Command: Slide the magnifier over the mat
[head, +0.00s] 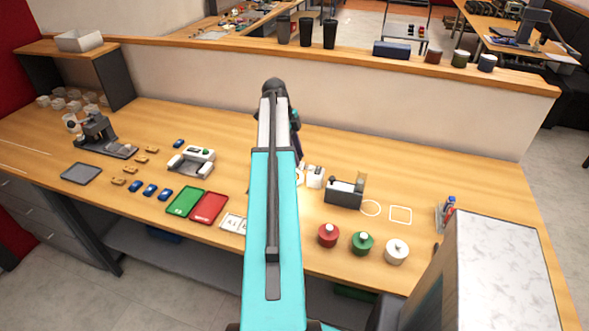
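I cannot make out a magnifier for certain. A grey and white device with a round head (92,130) stands upright on a dark base at the left of the bench; it may be the magnifier, but it is too small to tell. A flat grey piece (81,174) lies in front of it near the bench's front edge and may be the mat; the two look apart. My turquoise arm rises through the middle of the view and bends down behind itself. My gripper is hidden behind the arm, well to the right of both things.
A white device (191,162), small blue and tan blocks, a green tray (184,200) and a red tray (208,207) lie left of my arm. Red, green and white lidded jars (397,252) and a dark box (344,193) stand right. A low wall backs the bench.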

